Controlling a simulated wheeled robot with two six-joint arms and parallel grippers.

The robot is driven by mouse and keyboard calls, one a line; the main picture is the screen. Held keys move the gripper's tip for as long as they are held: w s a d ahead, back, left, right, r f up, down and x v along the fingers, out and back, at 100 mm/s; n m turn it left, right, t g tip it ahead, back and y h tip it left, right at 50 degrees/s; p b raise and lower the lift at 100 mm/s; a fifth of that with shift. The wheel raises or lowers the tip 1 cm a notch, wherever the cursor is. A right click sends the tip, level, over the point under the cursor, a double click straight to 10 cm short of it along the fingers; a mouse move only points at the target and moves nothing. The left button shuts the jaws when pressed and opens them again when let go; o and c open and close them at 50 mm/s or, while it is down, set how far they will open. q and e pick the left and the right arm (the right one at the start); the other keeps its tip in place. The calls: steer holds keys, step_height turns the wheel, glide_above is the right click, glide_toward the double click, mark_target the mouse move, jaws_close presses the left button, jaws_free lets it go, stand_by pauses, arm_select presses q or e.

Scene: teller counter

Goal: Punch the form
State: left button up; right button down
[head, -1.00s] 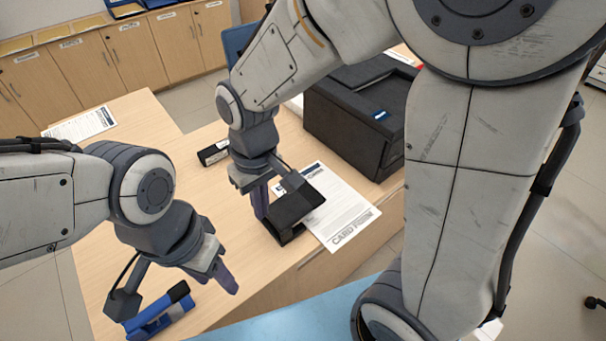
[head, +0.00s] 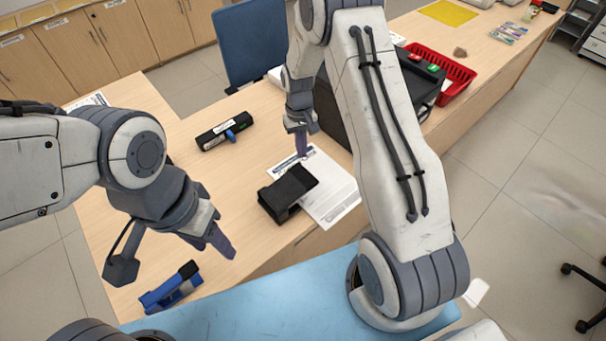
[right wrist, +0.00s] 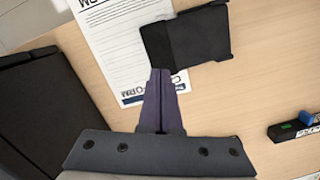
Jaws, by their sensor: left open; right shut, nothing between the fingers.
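The form (head: 335,192), a white printed sheet, lies on the wooden counter. A black hole punch (head: 288,193) sits at the form's left edge and covers part of it. In the right wrist view the punch (right wrist: 185,38) overlaps the form (right wrist: 118,45). My left gripper (head: 225,250) is open and empty, left of the punch and above the blue stapler's side of the counter.
A blue and black stapler (head: 172,288) lies at the front left. A black device with a blue lever (head: 224,132) lies behind the punch. A dark printer (head: 332,118) stands beside the form, partly behind my arm. A red tray (head: 458,80) is further right. Counter left of the punch is clear.

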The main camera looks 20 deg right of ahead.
mark_target(302, 174)
steer(key=shift+s+f+b, duration=0.2)
steer(key=shift+f+b, duration=1.15)
steer(key=shift+f, duration=0.4)
steer(key=shift+s+f+b, duration=0.15)
steer(key=shift+f+b, duration=1.15)
steer(key=shift+f, duration=0.45)
